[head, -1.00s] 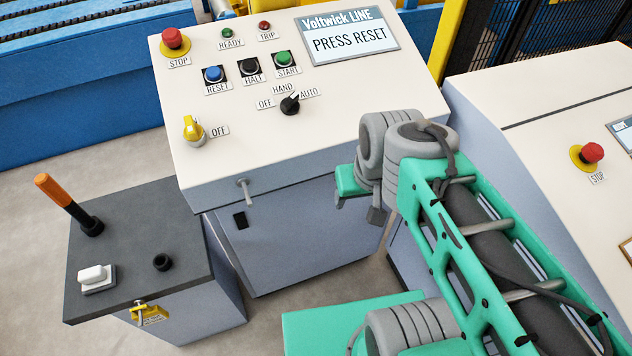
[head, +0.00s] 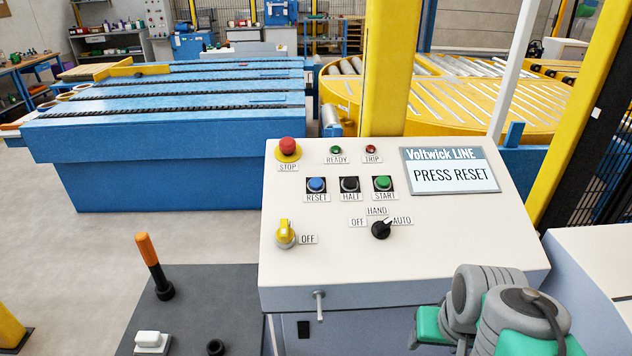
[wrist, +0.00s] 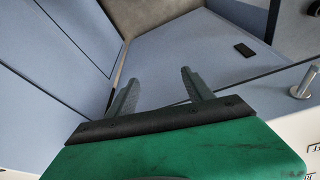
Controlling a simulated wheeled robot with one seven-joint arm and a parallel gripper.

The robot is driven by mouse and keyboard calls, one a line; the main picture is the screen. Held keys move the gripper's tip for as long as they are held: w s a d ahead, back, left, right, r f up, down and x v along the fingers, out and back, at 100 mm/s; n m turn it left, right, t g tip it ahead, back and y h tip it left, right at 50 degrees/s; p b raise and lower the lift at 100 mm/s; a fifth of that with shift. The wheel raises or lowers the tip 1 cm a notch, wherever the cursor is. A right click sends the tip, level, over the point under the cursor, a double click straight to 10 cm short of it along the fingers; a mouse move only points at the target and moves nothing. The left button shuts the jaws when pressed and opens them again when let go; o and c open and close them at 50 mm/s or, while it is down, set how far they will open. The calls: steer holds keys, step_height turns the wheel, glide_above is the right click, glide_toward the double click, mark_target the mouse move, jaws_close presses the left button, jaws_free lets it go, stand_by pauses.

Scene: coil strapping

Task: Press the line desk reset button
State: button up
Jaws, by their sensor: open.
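The blue reset button (head: 317,185) sits on the sloped cream line desk (head: 340,265), above a RESET label and left of the black halt button (head: 350,184) and green start button (head: 383,183). The desk's screen (head: 450,170) reads PRESS RESET. In the wrist view my gripper (wrist: 156,82) is open and empty, with two grey fingers apart, facing the grey-blue cabinet front below the desk top. In the head view my arm is low at the right front of the desk, and my gripper's fingers are hidden there. The reset button is not visible in the wrist view.
A red stop button (head: 287,146), yellow switch (head: 285,234) and black selector (head: 381,229) share the panel. A T-handle (head: 319,305) sticks out of the desk front. A dark side cabinet with an orange-handled lever (head: 149,252) stands left. A yellow post (head: 390,70) rises behind.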

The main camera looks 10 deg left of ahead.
jaws_close()
stand_by(0.5)
stand_by(1.0)
